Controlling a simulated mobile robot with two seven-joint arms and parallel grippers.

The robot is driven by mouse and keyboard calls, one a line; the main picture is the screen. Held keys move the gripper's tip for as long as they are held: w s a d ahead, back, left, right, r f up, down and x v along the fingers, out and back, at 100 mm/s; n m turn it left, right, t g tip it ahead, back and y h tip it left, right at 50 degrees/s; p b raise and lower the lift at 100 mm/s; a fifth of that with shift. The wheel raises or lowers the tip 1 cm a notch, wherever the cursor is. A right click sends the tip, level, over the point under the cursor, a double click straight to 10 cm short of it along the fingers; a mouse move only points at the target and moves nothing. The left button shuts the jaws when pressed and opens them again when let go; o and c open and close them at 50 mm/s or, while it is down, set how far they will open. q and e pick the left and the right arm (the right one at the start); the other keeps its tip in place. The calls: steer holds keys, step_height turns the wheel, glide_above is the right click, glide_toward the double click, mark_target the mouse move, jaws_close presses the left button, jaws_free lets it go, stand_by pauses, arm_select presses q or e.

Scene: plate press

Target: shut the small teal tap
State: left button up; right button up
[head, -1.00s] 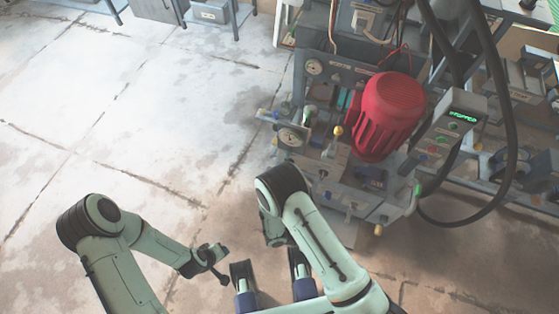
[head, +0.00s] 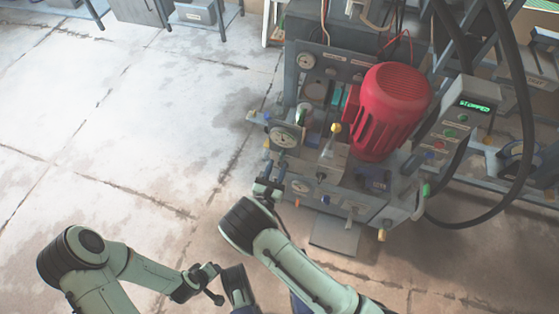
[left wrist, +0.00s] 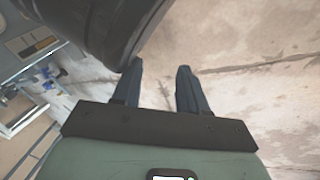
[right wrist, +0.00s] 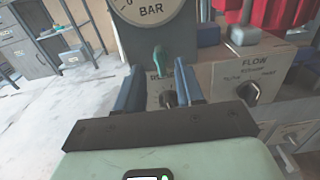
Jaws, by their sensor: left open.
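The small teal tap (right wrist: 160,60) stands upright below the large BAR gauge (right wrist: 152,12) in the right wrist view. My right gripper (right wrist: 158,72) has its fingers spread, and the tap shows between their tips. I cannot tell how deep between the fingers it is; no contact shows. In the head view the right gripper (head: 268,188) is at the left front of the press, just below the gauge (head: 284,136). I cannot clearly make out the tap there. My left gripper (left wrist: 158,72) is open and empty above the floor, close to a dark arm joint of mine.
A dark knob (right wrist: 168,98) sits below the tap. A FLOW dial (right wrist: 247,90) is to its right. The red motor (head: 392,108) and the control box reading STOPPED (head: 462,118) are on the right. Floor (head: 130,130) to the left is clear.

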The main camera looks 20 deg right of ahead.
mark_target(280, 159)
steer(key=shift+b+x, duration=0.3)
steer(key=shift+x, duration=1.5)
arm_select(q)
steer(key=shift+s+a+f+g, duration=0.1)
steer(key=shift+s+f+g, duration=0.2)
steer(key=shift+s+f, duration=0.5)
steer(key=shift+r, duration=0.1)
arm_select(e)
jaws_close()
